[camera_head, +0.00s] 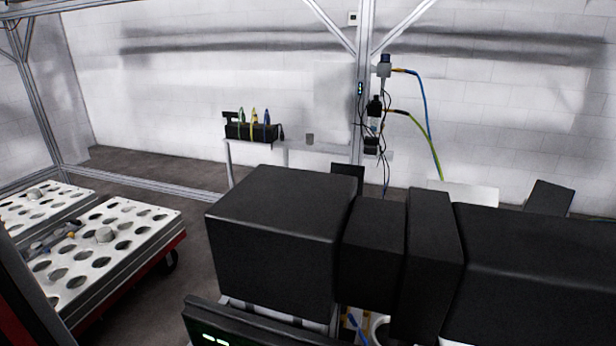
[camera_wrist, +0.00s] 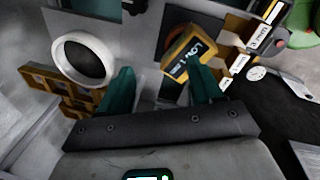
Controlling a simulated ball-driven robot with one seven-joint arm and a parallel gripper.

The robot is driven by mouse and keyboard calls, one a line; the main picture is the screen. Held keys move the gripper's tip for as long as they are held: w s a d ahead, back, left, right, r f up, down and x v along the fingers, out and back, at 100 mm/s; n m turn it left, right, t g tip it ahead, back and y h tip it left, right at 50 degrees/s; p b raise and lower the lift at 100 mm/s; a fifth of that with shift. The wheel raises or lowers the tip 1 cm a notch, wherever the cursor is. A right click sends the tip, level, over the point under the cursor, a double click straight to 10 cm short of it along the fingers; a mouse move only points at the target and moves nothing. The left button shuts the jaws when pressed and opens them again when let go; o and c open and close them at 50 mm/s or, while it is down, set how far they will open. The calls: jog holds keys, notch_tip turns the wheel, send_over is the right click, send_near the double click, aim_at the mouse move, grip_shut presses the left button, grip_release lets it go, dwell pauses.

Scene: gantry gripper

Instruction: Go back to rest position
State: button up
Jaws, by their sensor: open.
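My gripper (camera_wrist: 161,72) shows in the wrist view, with two dark green fingers spread apart and nothing held between them. A yellow block with a dark label (camera_wrist: 190,56) lies just beyond the right fingertip. They overlap in the picture, and I cannot tell whether they touch. A white ring with a dark opening (camera_wrist: 56,58) is beyond the left finger, over a brownish-yellow slotted rack (camera_wrist: 42,88). My gripper is not seen in the head view.
Large black boxes (camera_head: 278,222) fill the foreground of the head view. A red-based cart with a holed white top (camera_head: 125,232) stands left. A table (camera_head: 318,148) with cables stands by the back wall. Open floor (camera_head: 135,172) lies between.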

jog(key=s+a+r+m+t, duration=0.2)
jog(key=s+a+m+t, duration=0.15)
jog(key=s+m, duration=1.35)
jog(key=s+f+m+g+b, duration=0.1)
jog(key=s+f+g+b, duration=0.3)
jog(key=s+f, duration=0.4)
jog(key=shift+s+d+f+m+h, duration=0.3)
jog(key=shift+d+f+m, duration=0.1)
jog(key=shift+f, duration=0.45)
